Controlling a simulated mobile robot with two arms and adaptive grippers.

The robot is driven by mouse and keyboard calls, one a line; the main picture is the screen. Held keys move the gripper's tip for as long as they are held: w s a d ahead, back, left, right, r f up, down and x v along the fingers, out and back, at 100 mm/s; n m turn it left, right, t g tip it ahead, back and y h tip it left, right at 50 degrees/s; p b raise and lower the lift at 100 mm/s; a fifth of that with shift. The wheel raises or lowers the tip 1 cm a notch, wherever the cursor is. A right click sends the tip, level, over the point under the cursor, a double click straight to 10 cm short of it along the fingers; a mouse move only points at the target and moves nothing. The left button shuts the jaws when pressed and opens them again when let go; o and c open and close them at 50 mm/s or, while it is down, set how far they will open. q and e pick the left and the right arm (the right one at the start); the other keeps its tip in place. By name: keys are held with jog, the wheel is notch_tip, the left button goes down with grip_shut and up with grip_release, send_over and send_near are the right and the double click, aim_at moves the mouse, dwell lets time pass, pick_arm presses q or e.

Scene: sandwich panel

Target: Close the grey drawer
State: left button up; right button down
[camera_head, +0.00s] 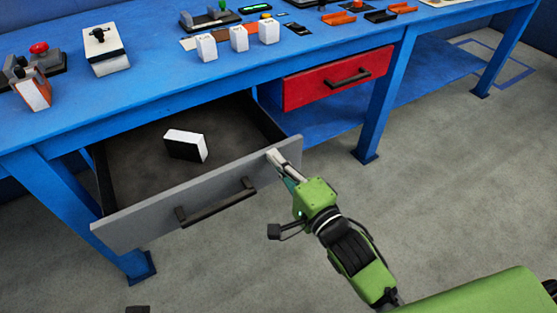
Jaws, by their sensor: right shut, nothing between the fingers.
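The grey drawer (160,214) under the blue table stands pulled well open. Its front panel carries a dark bar handle (217,204). A white and black block (185,145) lies inside it. My right gripper (272,157) is shut and empty, with its fingertips at the right end of the drawer front, near its top edge. I cannot tell whether they touch the panel. My left gripper is not in view.
A red drawer (338,78) to the right is closed. The blue table (150,90) holds several small items, including white blocks (239,38) and a red button (38,48). A blue table leg (380,110) stands right of the red drawer.

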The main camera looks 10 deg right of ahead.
jog(key=x, duration=0.1)
jog(key=p+x, duration=0.1)
jog(key=x, duration=0.1)
jog(key=shift+r, duration=0.3)
pick_arm(q)
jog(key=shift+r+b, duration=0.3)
jog(key=shift+b, duration=0.1)
pick_arm(e)
jog(key=x, duration=2)
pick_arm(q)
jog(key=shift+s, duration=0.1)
pick_arm(e)
jog(key=shift+w, duration=0.15)
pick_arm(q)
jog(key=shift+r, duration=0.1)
